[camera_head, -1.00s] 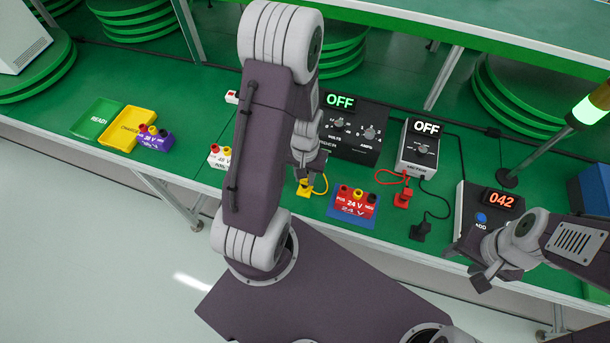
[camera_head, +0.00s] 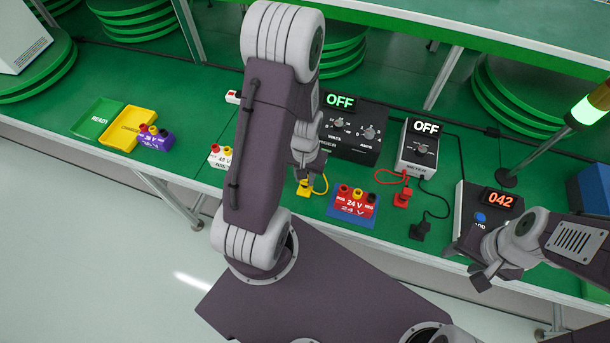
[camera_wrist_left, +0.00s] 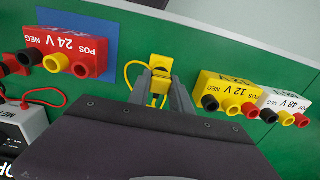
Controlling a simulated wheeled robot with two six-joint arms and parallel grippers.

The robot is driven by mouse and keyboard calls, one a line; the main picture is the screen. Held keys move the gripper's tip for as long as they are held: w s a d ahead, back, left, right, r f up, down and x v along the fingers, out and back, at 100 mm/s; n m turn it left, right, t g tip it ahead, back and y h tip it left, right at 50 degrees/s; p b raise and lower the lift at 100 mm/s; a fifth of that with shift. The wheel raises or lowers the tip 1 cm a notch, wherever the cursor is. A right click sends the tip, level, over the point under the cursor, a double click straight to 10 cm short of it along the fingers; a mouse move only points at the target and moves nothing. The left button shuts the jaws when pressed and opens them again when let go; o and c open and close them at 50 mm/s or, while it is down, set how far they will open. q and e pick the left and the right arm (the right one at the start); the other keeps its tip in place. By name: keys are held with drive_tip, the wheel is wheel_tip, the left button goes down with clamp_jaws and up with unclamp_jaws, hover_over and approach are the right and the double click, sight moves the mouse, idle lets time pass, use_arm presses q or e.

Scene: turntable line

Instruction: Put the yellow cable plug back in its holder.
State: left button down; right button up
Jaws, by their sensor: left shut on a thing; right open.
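The yellow cable plug (camera_wrist_left: 160,66) is between the fingertips of my left gripper (camera_wrist_left: 160,92) in the left wrist view. My left gripper (camera_head: 305,174) is shut on it. In the head view the yellow piece (camera_head: 304,188) shows just below the fingers, at the green bench top, with its yellow cable (camera_head: 322,184) looping to the right. I cannot tell the plug from its holder here, nor whether the plug is seated. My right gripper (camera_head: 474,266) is open and empty by the bench's front edge at the right.
A red 24 V block (camera_head: 354,203) on a blue mat stands right of the plug. Red (camera_head: 402,198) and black (camera_head: 420,231) plugs stand farther right, by the meter (camera_head: 418,150). A yellow 12 V block (camera_wrist_left: 229,90) and white 48 V block (camera_wrist_left: 285,103) are on the other side.

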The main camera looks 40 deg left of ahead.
use_arm(q)
drive_tip(key=shift+f+b, duration=0.55)
drive_tip(key=shift+f, duration=0.3)
idle(0.8)
idle(0.5)
drive_tip(key=c, duration=1.1)
unclamp_jaws()
drive_tip(key=shift+r+p, duration=3.75)
drive_tip(key=shift+r, duration=0.05)
drive_tip(key=shift+f, duration=0.1)
